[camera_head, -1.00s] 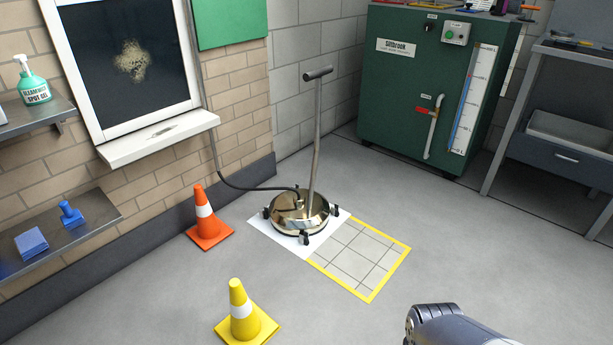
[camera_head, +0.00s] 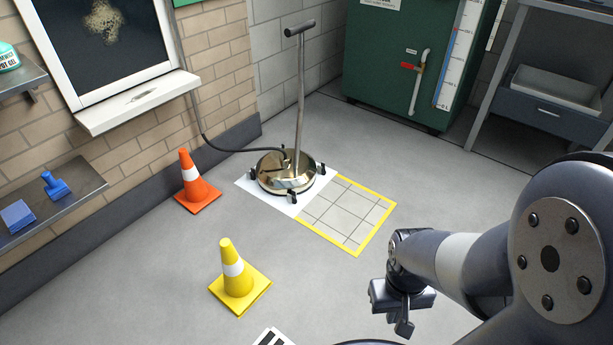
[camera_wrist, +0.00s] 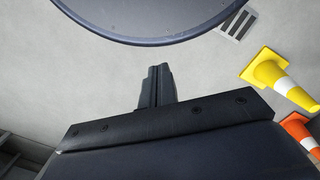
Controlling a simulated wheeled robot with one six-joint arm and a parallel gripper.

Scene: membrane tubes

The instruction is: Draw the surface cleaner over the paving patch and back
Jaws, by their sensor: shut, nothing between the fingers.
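The surface cleaner (camera_head: 287,178) is a round brass-coloured disc with small black wheels. It stands on a white mat (camera_head: 247,186). Its upright pole ends in a dark T-handle (camera_head: 300,28), and a black hose runs from it to the wall. The paving patch (camera_head: 345,212), grey slabs in a yellow frame, lies directly right of the white mat. My gripper (camera_head: 404,325) hangs low at the lower right, in front of the patch and well apart from the cleaner. In the wrist view its fingers (camera_wrist: 157,75) are together and empty.
An orange cone (camera_head: 195,182) stands left of the cleaner. A yellow cone (camera_head: 236,272) stands nearer, left of my gripper; both cones show in the wrist view. A green cabinet (camera_head: 385,70) and a grey bench (camera_head: 540,75) stand behind. Floor right of the patch is clear.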

